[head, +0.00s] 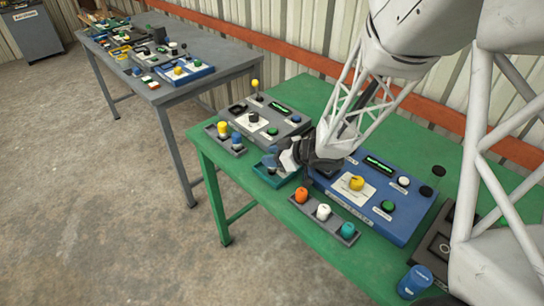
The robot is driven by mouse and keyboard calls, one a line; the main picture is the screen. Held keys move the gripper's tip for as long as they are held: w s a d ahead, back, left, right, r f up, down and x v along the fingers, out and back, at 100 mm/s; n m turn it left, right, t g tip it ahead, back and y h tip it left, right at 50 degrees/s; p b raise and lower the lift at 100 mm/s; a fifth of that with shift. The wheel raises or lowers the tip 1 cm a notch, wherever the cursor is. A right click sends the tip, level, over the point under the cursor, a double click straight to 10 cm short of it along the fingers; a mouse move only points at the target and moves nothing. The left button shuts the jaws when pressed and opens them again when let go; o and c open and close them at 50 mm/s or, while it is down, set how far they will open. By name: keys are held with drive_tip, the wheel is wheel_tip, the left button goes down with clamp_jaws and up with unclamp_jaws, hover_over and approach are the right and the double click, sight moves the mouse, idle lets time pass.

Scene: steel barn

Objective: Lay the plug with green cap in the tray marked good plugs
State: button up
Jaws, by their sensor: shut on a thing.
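My gripper (279,163) is over the green table, low above a small teal tray (264,178). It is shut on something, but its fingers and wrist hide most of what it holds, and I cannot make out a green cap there. A dark shape under the fingers, over the tray, is too small to identify. No marking on the teal tray is legible, so I cannot tell whether it is the good plugs tray. A grey rack (311,211) just in front of my gripper holds orange, white and teal capped plugs; the teal cap (348,230) is at its right end.
A blue control box (400,228) stands right of my gripper, and a grey box (240,117) behind it. Another grey rack (238,150) with yellow and blue capped plugs is at left. A blue cup-like item (415,282) stands at the front right. A grey table (228,58) is beyond.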

drive_tip(key=shift+f, duration=0.2)
drive_tip(key=o, duration=0.9)
drive_tip(key=shift+r, duration=0.1)
drive_tip(key=shift+d+r, duration=0.1)
drive_tip(key=shift+s+d+r, duration=0.2)
drive_tip(key=shift+d+r, duration=0.1)
drive_tip(key=shift+d, duration=0.1)
drive_tip(key=shift+v, duration=5.35)
drive_tip(key=shift+d+f, duration=0.1)
